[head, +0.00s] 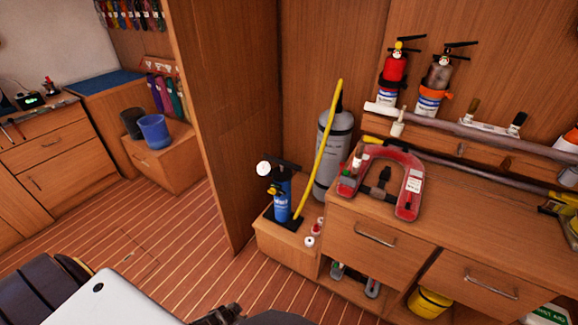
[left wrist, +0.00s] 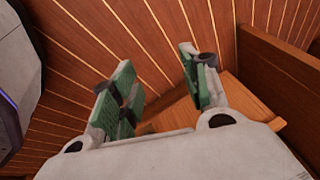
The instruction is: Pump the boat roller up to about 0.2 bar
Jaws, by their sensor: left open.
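A blue hand pump (head: 282,196) with a black top stands on a low wooden box beside the cabinet in the head view. A round white dial (head: 263,168) shows at its upper left; its reading is too small to tell. I cannot make out a boat roller in either view. In the left wrist view my left gripper (left wrist: 157,62) is open, its green-padded fingers apart with nothing between them. Wooden floor and a wooden edge lie beyond them. My right gripper is not in view.
A yellow pole (head: 328,140) leans by a grey cylinder (head: 333,160) behind the pump. A red horseshoe-shaped item (head: 412,190) lies on the cabinet top (head: 470,215). A blue bucket (head: 154,131) stands at the back left. The striped floor (head: 185,235) is largely clear.

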